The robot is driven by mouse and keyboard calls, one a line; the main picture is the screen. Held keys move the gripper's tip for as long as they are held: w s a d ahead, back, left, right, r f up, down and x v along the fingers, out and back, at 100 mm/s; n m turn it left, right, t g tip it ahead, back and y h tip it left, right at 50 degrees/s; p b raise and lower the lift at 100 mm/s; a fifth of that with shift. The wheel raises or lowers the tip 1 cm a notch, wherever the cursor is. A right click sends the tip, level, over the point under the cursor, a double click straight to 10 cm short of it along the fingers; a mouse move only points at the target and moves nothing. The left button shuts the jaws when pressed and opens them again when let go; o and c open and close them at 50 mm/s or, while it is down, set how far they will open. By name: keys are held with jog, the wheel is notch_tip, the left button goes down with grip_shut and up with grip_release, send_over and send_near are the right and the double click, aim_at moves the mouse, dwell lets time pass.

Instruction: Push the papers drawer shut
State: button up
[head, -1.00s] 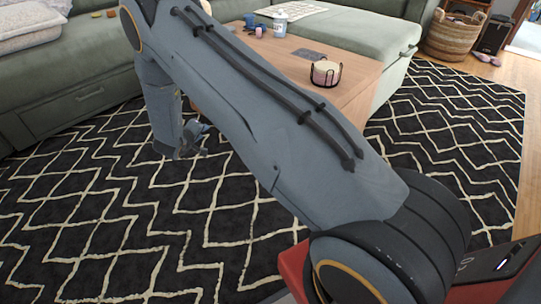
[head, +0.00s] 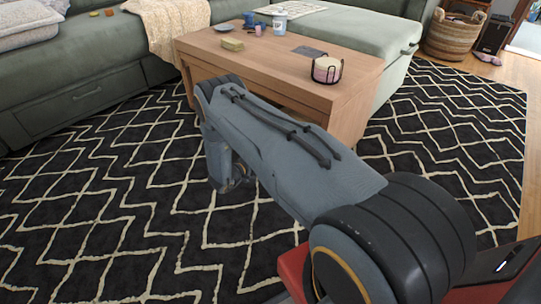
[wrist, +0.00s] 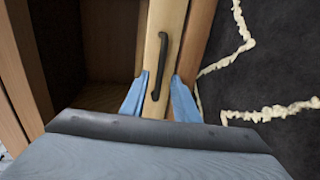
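The coffee table (head: 345,105) stands on the patterned rug, and my arm covers part of its front. In the wrist view a pale wooden drawer front (wrist: 166,25) with a dark bar handle (wrist: 158,75) runs up the picture. A dark open space lies to its left. My gripper (wrist: 160,76) has its two blue fingers apart, one on each side of the drawer front's line; whether they touch it I cannot tell. In the head view my gripper (head: 235,184) hangs low over the rug by the table's near side. How far the drawer stands out is hidden there.
A green sectional (head: 75,95) stands behind and left, with its chaise (head: 350,42) beyond the table. A candle holder (head: 327,69), a cup (head: 279,23) and a tan block (head: 232,44) are on the tabletop. The rug (head: 120,215) at left is clear.

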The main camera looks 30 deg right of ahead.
jog(key=shift+b+x, duration=0.35)
jog(key=shift+x, duration=1.05)
grip_shut()
jog(key=shift+w, duration=0.1)
